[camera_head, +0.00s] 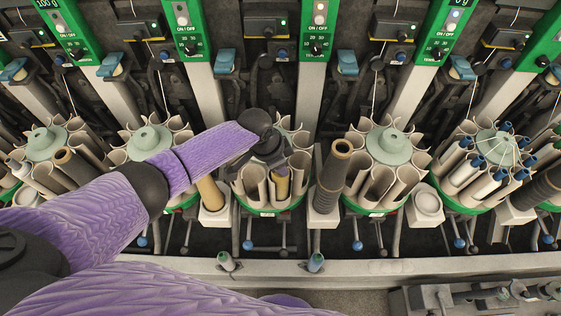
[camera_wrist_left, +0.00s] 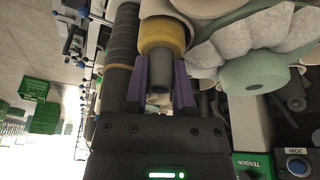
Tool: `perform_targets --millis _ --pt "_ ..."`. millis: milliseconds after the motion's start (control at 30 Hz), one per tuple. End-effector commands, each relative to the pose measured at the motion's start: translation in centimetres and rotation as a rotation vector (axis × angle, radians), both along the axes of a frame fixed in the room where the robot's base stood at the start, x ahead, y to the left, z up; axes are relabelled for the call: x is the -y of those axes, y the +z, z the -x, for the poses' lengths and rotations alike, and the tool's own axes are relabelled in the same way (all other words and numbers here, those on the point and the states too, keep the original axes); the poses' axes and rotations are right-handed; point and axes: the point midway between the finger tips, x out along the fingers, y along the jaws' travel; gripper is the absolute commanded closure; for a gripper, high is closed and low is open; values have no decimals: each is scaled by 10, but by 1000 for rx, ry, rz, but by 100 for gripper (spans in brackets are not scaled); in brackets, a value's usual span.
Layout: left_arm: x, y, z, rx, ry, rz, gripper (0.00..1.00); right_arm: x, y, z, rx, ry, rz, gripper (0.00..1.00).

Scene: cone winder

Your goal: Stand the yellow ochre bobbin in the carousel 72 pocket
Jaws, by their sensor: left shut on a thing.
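My left gripper (camera_head: 276,160) is over the front of the middle carousel (camera_head: 262,209), shut on the grey tube end (camera_wrist_left: 160,76) of the yellow ochre bobbin. The bobbin's yellow winding (camera_head: 282,184) shows just below the jaws, among the carousel's cream pocket walls. In the left wrist view the purple fingers flank the tube, and the yellow winding (camera_wrist_left: 162,37) goes into a cream pocket (camera_wrist_left: 158,9). The bobbin's lower end is hidden, so I cannot tell how deep it sits. The carousel's number is not readable. My right gripper is not in view.
A dark brown bobbin (camera_head: 332,178) stands right of the middle carousel, and a tan one (camera_head: 210,192) stands left of it. Neighbouring carousels (camera_head: 388,148) hold cream pockets, some filled. A pale rail (camera_head: 400,266) runs along the front. Green control posts (camera_head: 318,28) rise behind.

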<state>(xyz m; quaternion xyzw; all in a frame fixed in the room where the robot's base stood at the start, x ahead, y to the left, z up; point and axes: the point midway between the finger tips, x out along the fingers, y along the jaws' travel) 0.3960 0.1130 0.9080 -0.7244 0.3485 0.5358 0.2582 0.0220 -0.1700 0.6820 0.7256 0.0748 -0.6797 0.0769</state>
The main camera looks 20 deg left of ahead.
Motion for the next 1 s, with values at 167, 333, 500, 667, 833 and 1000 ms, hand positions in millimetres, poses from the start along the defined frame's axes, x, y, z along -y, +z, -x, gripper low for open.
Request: perform_targets --millis 167,333,500,667,833,1000 --pt "0 -1 0 1 0 1 100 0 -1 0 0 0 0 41" --pt "0 -1 0 0 0 0 50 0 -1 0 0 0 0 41" --pt "0 -1 0 0 0 0 28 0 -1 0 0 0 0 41" --pt "0 -1 0 0 0 0 28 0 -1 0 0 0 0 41" --pt "-2 11 1 2 -1 0 28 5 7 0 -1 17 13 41" --pt "-12 55 9 4 -1 -1 28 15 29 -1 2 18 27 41"
